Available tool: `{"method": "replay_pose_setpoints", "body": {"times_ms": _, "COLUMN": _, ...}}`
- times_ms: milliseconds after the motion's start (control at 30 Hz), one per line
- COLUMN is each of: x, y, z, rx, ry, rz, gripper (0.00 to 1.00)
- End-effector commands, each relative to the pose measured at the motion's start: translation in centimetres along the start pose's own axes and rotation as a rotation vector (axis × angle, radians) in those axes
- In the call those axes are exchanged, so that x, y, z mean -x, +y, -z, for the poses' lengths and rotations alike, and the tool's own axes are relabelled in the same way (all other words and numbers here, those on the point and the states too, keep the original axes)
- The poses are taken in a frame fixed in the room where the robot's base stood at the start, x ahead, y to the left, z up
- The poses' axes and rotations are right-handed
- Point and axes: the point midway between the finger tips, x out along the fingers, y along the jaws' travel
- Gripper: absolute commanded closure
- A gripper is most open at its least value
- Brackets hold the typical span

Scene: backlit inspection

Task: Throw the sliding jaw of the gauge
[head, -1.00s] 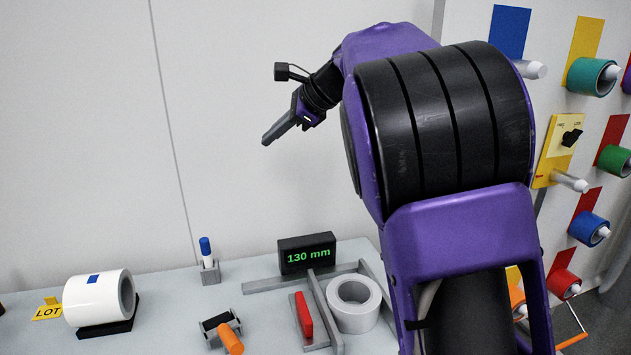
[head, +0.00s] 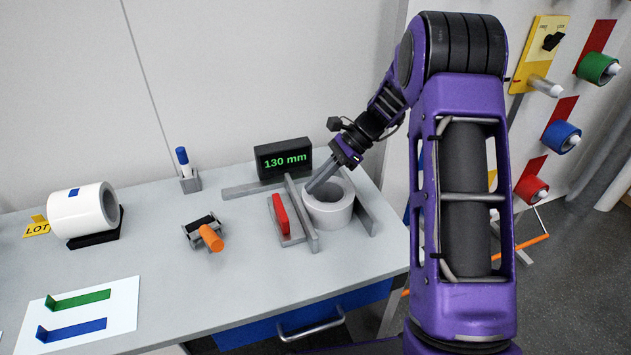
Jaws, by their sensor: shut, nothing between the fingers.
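The gauge stands on the grey table, with grey rails and a black display (head: 283,158) reading 130 mm in green. Its sliding jaw (head: 301,215) is a grey bar just left of a white ring-shaped roll (head: 330,215). A red lever (head: 281,214) stands on a grey base left of the jaw. The fixed grey rail (head: 358,207) lies right of the roll. My gripper (head: 312,189) is shut and empty, pointing down-left with its tips at the roll's upper left rim, near the jaw. Whether the tips touch either cannot be told.
A tape dispenser with an orange handle (head: 211,238) sits left of the gauge. Further left are a white roll (head: 84,210) on a black cradle and a yellow LOT tag (head: 37,227). A blue marker (head: 183,157) stands behind. The table front between is clear.

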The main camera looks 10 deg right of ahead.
Motion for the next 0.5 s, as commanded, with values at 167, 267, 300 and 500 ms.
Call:
{"method": "replay_pose_setpoints", "body": {"times_ms": 167, "x": -3.5, "y": 0.0, "z": 0.0, "rx": -0.001, "ry": -0.001, "rz": -0.002, "gripper": 1.0}}
{"method": "replay_pose_setpoints", "body": {"times_ms": 267, "x": -5.0, "y": 0.0, "z": 0.1, "rx": -0.001, "ry": 0.0, "rz": -0.002, "gripper": 1.0}}
{"method": "replay_pose_setpoints", "body": {"times_ms": 300, "x": -5.5, "y": 0.0, "z": 0.0, "rx": -0.001, "ry": 0.0, "rz": -0.001, "gripper": 1.0}}
{"method": "replay_pose_setpoints", "body": {"times_ms": 500, "x": -6.7, "y": 0.0, "z": 0.0, "rx": 0.0, "ry": 0.0, "rz": 0.001, "gripper": 1.0}}
